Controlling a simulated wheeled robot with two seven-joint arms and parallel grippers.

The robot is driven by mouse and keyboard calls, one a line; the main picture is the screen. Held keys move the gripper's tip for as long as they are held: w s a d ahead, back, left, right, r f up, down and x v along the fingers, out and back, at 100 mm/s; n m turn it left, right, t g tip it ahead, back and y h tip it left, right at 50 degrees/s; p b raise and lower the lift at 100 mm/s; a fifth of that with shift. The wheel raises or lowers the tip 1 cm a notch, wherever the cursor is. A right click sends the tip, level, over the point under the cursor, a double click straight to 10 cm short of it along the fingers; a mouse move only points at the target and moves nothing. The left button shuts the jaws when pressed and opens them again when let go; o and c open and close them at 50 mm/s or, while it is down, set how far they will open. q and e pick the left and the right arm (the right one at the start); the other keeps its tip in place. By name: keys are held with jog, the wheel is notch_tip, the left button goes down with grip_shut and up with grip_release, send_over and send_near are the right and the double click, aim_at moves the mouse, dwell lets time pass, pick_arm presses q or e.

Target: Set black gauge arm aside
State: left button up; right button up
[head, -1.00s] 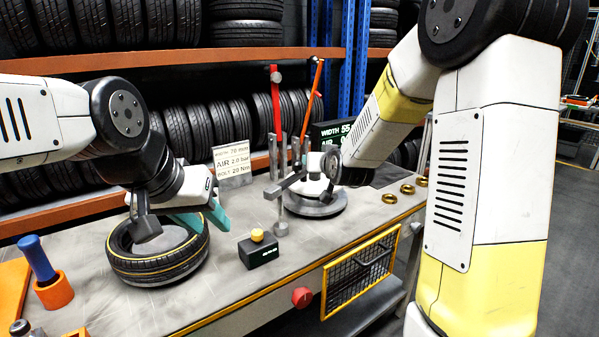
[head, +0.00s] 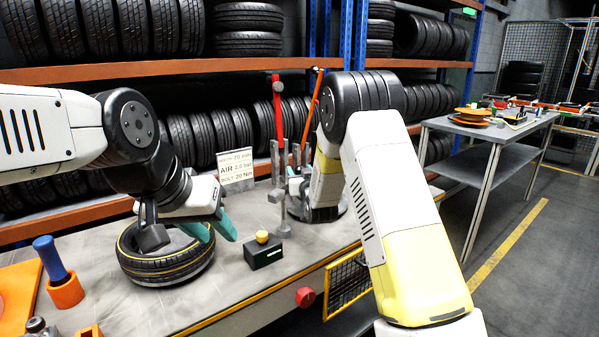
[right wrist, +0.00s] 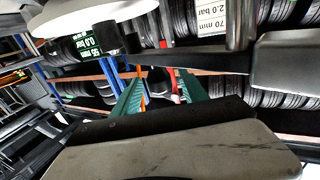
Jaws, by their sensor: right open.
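The black gauge arm (right wrist: 200,62) is a dark bar crossing the upper right of the right wrist view, which looks upside down. In the head view its grey post (head: 283,205) stands on the bench, and my right arm hides part of this area. My right gripper (right wrist: 160,90) has its two teal fingers apart with nothing between them. The bar passes close to them; I cannot tell whether they touch. In the head view this gripper is hidden behind my right arm. My left gripper (head: 209,229) is open over the right edge of the tyre (head: 165,262).
A black box with a yellow button (head: 262,250) sits right of the tyre. A blue-handled tool stands in an orange holder (head: 66,292) at left. A sign (head: 236,168), red lever (head: 277,110) and tyre racks stand behind. A side table (head: 490,130) is at right.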

jog(key=shift+w, duration=0.45)
grip_shut()
dwell(1.1)
